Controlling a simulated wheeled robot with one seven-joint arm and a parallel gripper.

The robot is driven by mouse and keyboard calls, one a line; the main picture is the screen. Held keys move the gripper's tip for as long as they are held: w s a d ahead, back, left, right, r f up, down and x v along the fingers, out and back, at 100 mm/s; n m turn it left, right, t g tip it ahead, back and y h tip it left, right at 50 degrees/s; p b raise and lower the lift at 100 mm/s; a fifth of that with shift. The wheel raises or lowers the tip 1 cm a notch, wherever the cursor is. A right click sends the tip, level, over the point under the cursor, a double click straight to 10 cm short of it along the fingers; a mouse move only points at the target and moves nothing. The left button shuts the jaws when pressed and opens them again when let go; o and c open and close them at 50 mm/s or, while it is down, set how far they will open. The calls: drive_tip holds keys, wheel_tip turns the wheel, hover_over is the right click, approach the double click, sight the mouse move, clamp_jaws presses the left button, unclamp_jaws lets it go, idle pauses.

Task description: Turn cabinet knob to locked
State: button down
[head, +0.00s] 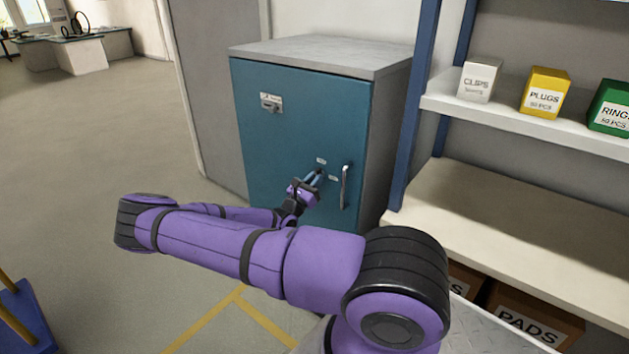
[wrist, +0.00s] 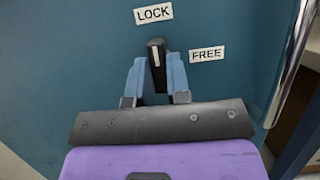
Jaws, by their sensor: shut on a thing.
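The blue cabinet (head: 280,130) stands ahead with its door shut. Its black knob (wrist: 156,62) shows in the wrist view, with a pale mark on it. The knob's top points up, near the LOCK label (wrist: 153,14) and slightly tilted. The FREE label (wrist: 206,54) sits to the right of the knob. My gripper (wrist: 157,80) is shut on the knob, one blue finger on each side. In the head view my gripper (head: 314,178) reaches the door just left of the handle. The knob is mostly hidden there.
A vertical metal handle (head: 344,186) is close to the right of my gripper. A shelf (head: 530,125) with small boxes stands right of the cabinet. Cardboard boxes sit below it. The floor (head: 90,140) to the left is open.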

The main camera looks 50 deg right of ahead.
drive_tip(key=shift+f, duration=0.1)
idle(0.3)
drive_tip(key=c, duration=1.1)
unclamp_jaws()
drive_tip(key=shift+a, duration=0.1)
drive_tip(key=v, duration=1)
drive_tip(key=shift+s+a, duration=0.15)
drive_tip(key=shift+a, duration=0.15)
